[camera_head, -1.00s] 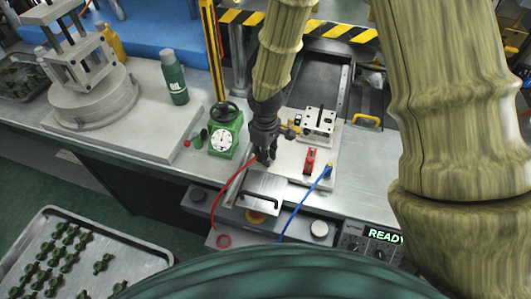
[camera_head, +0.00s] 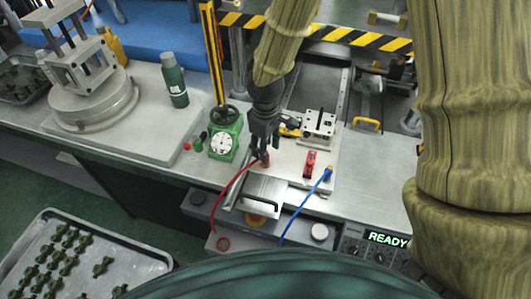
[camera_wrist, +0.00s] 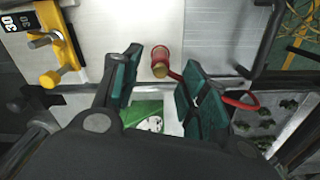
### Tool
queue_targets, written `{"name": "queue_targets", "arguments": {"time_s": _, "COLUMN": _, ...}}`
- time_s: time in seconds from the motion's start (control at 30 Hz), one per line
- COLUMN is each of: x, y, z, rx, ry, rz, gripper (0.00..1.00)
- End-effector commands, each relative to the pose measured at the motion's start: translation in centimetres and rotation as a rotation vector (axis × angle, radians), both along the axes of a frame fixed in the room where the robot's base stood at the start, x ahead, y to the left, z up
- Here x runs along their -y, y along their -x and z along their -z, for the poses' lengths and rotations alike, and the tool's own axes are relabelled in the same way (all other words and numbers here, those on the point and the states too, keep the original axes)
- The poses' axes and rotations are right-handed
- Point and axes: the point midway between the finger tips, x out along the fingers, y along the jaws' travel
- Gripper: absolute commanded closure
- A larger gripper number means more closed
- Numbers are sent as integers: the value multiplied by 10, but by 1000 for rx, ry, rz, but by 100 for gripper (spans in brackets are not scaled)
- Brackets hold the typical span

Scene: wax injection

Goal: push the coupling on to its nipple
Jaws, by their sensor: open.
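The red coupling (camera_head: 265,161) with its red hose (camera_head: 235,184) is at the left part of the pale plate, just below my gripper (camera_head: 259,153). In the wrist view the coupling (camera_wrist: 160,58) shows a red body and a brass-coloured end. It lies between the tips of my open gripper (camera_wrist: 158,68), with a gap on the left; contact on the right is unclear. The red hose passes behind the right finger. The nipple cannot be made out, so I cannot tell how the coupling sits on it.
A red clamp handle (camera_head: 310,160), a metal block (camera_head: 318,124), a green dial gauge (camera_head: 222,140) and a black-handled cover (camera_head: 262,195) stand close by. A READY display (camera_head: 388,238) is at the front.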

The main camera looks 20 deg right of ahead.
Motion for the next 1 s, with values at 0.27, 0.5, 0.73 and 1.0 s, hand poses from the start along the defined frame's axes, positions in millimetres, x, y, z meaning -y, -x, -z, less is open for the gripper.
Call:
{"name": "queue_targets", "arguments": {"time_s": 0.27, "x": 0, "y": 0, "z": -42, "rx": 2, "ry": -1, "rz": 0, "gripper": 56}}
{"name": "queue_targets", "arguments": {"time_s": 0.5, "x": 0, "y": 0, "z": -63, "rx": 0, "ry": -1, "rz": 0, "gripper": 56}}
{"name": "queue_targets", "arguments": {"time_s": 0.73, "x": 0, "y": 0, "z": -68, "rx": -1, "ry": 0, "rz": 0, "gripper": 56}}
{"name": "queue_targets", "arguments": {"time_s": 1.0, "x": 0, "y": 0, "z": -96, "rx": -1, "ry": -1, "rz": -1, "gripper": 56}}
